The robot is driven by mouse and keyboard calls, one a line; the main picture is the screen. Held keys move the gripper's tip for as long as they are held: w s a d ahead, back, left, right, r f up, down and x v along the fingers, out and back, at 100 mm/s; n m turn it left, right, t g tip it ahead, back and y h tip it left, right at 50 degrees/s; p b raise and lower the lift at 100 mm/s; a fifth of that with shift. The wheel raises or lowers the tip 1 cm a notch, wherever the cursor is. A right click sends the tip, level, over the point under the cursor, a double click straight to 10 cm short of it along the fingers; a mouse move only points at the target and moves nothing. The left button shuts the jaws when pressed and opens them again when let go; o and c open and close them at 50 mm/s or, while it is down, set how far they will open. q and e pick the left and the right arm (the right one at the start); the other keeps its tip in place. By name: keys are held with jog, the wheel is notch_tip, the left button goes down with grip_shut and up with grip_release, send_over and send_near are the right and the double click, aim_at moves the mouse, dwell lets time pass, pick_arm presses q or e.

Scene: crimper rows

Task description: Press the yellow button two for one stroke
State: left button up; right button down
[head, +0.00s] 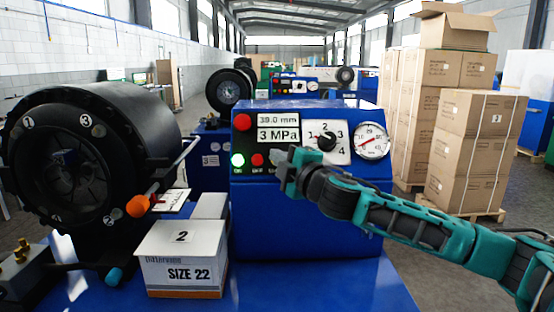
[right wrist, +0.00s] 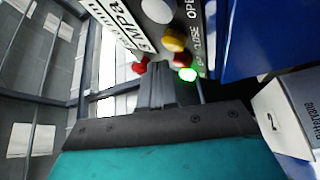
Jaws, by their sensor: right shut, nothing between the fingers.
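The blue crimper's control box (head: 310,200) stands in the middle of the head view. A yellow button (right wrist: 173,44) shows on its panel in the right wrist view, beside a red button (right wrist: 182,60) and a lit green button (right wrist: 187,74). In the head view the yellow button is hidden behind my right gripper (head: 285,162). The right gripper is shut and empty, its fingertips in front of the panel's button row; they also show in the right wrist view (right wrist: 158,70). I cannot tell whether they touch the panel. My left gripper is not in view.
The black crimping head (head: 150,115) with an orange-tipped handle (head: 138,206) is at left. A box marked SIZE 22 (head: 182,262) stands before the control box. The selector knob (head: 327,142) and pressure gauge (head: 372,142) sit right of the gripper. Stacked cartons (head: 470,150) stand at right.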

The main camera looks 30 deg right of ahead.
jog(key=shift+s+a+r+p, duration=0.35)
jog(key=shift+s+a+r, duration=0.2)
jog(key=shift+s+r, duration=0.25)
jog(key=shift+s+a+r+p, duration=0.3)
jog(key=shift+s+a+r, duration=0.25)
jog(key=shift+s, duration=0.35)
